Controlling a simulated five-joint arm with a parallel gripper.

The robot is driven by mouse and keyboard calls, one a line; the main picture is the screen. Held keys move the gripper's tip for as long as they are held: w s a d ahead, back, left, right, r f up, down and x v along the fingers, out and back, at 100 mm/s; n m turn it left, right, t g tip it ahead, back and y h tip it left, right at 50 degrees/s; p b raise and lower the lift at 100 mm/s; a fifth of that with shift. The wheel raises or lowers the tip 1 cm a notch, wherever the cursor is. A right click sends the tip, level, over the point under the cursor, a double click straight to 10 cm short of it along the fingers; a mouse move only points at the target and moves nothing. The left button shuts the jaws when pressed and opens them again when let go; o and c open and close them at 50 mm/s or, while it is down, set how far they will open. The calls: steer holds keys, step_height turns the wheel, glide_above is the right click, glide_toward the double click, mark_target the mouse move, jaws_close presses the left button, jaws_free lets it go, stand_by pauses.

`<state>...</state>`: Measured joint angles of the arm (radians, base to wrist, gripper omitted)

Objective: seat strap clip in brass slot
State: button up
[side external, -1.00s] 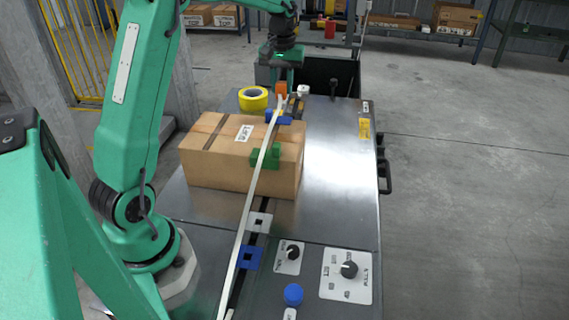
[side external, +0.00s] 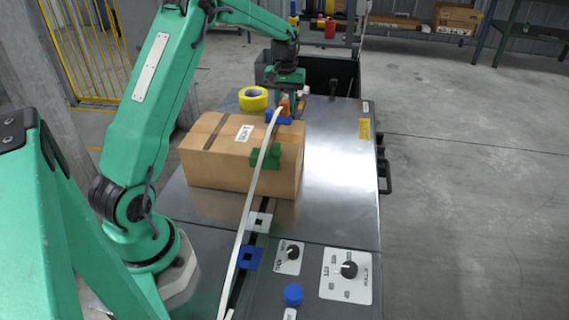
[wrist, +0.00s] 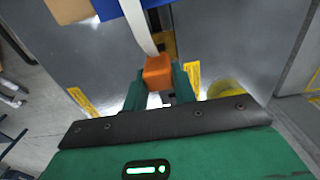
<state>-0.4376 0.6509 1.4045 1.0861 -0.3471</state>
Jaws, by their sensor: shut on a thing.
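The orange strap clip (side external: 285,100) is at the far end of the pale strap (side external: 258,170), behind the cardboard box. My gripper (side external: 288,93) is shut on it and points down, low over the metal table top. In the wrist view the orange clip (wrist: 158,73) sits between the green fingers (wrist: 158,88), with the strap (wrist: 138,25) running away from it. A small brass-coloured piece (wrist: 168,44) shows just beyond the clip; its slot cannot be made out. In the side view the fingers and clip hide that spot.
The cardboard box (side external: 225,165) lies under the strap, with a green block (side external: 265,154) and a blue block (side external: 278,118) along the strap. Yellow tape (side external: 252,98) stands left of my gripper. Knobs (side external: 348,270) are at the front. The table's right side is clear.

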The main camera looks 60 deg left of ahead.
mark_target(286, 111)
steer(key=shift+w+a+f, duration=0.2)
steer(key=shift+f, duration=0.4)
steer(key=shift+w+a+f, duration=0.15)
steer(key=shift+f, duration=0.4)
steer(key=shift+w+a+f, duration=0.2)
steer(key=shift+f, duration=0.4)
steer(key=shift+f, duration=0.25)
steer(key=shift+f, duration=2.2)
steer(key=shift+f, duration=0.7)
steer(key=o, duration=0.9)
steer(key=shift+o, duration=0.4)
steer(key=shift+r, duration=0.25)
